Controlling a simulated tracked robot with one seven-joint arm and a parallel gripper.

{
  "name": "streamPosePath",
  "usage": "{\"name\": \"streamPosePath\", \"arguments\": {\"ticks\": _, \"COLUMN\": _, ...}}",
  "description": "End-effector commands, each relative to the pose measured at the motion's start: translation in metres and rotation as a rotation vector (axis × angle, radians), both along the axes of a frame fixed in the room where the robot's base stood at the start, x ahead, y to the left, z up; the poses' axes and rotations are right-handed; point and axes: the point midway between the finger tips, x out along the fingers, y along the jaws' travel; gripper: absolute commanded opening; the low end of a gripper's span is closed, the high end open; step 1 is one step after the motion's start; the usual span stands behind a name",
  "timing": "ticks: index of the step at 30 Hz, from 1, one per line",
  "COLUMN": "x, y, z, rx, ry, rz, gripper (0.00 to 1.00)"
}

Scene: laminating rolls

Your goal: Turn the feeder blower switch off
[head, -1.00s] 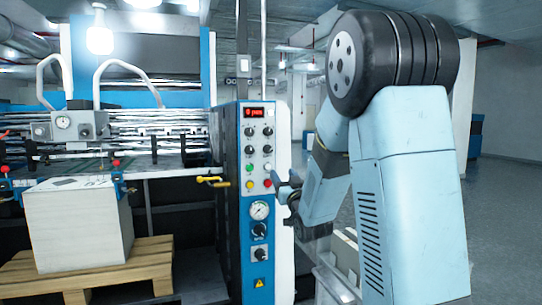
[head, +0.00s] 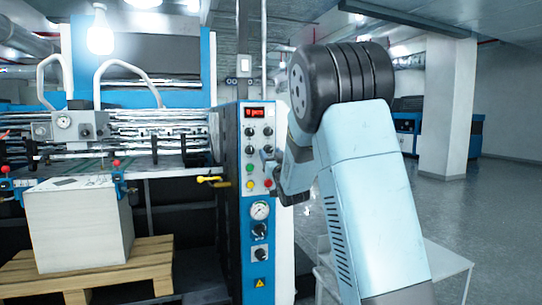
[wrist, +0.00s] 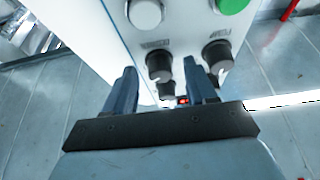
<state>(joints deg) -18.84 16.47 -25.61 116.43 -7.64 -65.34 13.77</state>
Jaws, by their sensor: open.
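The blue and white control panel (head: 243,220) of the machine stands at the centre of the head view. It has black knobs in two rows, including a lower right knob (head: 267,150) and lower left knob (head: 249,150). Their labels are too small to read, so I cannot tell which is the feeder blower switch. My gripper (head: 272,168) is at the panel's right side. In the wrist view my open gripper (wrist: 165,72) points at the panel, with one black knob (wrist: 158,65) between the fingers in the picture. Another knob (wrist: 217,55) shows by the right finger. Contact cannot be told.
A green button (head: 249,168), yellow button (head: 249,185) and red button (head: 267,183) sit below the knobs. A red display (head: 255,113) tops the panel. A paper stack (head: 80,225) on a pallet stands left. Open floor (head: 500,210) lies right.

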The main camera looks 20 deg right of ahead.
Motion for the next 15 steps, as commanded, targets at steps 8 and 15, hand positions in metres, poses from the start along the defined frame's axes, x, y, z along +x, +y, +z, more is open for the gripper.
{"name": "streamPosePath", "arguments": {"ticks": 8, "x": 0.0053, "y": 0.0001, "z": 0.0028, "rx": 0.0, "ry": -0.001, "rz": -0.001, "gripper": 0.56}}
{"name": "streamPosePath", "arguments": {"ticks": 15, "x": 0.0052, "y": 0.0001, "z": 0.0026, "rx": 0.0, "ry": 0.0, "rz": -0.001, "gripper": 0.45}}
